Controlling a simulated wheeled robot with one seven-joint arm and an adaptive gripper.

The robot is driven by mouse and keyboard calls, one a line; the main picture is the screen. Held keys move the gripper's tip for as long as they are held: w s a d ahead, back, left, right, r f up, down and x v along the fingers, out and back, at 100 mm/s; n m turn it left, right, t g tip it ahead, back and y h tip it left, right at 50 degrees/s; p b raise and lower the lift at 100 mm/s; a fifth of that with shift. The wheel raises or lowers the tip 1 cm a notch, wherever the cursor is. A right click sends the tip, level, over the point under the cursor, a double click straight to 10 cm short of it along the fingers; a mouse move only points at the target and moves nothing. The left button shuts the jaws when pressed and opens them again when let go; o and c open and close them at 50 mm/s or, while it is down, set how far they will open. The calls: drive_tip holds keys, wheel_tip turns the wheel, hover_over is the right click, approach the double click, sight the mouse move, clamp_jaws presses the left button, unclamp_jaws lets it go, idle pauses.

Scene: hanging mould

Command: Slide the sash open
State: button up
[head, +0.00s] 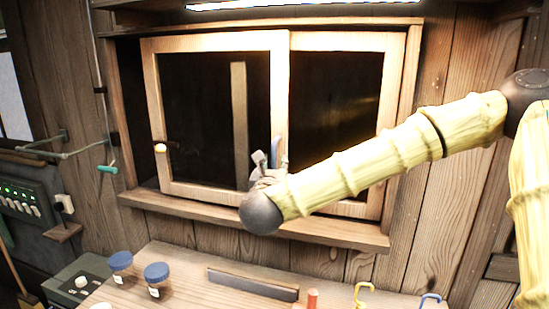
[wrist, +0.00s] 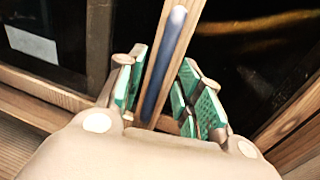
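The wooden-framed sash (head: 215,42) is the left pane of a two-pane window, with dark glass and a small pale knob (head: 160,148) on its left stile. A long blue-grey bar handle (wrist: 165,65) runs along a wooden stile in the wrist view. Part of it shows blue in the head view (head: 285,152). My gripper (head: 268,168) is at the lower right of the sash. In the wrist view my gripper (wrist: 158,90) is open, with green-padded fingers on either side of the handle. I see space between the fingers and the bar; contact lower down is unclear.
The second pane (head: 345,42) is at the right. A wooden sill (head: 180,213) juts out below the window. A dark strip shows left of the sash.

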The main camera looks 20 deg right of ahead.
drive_tip(key=shift+p+x, duration=0.3)
drive_tip(key=shift+x, duration=0.85)
clamp_jaws()
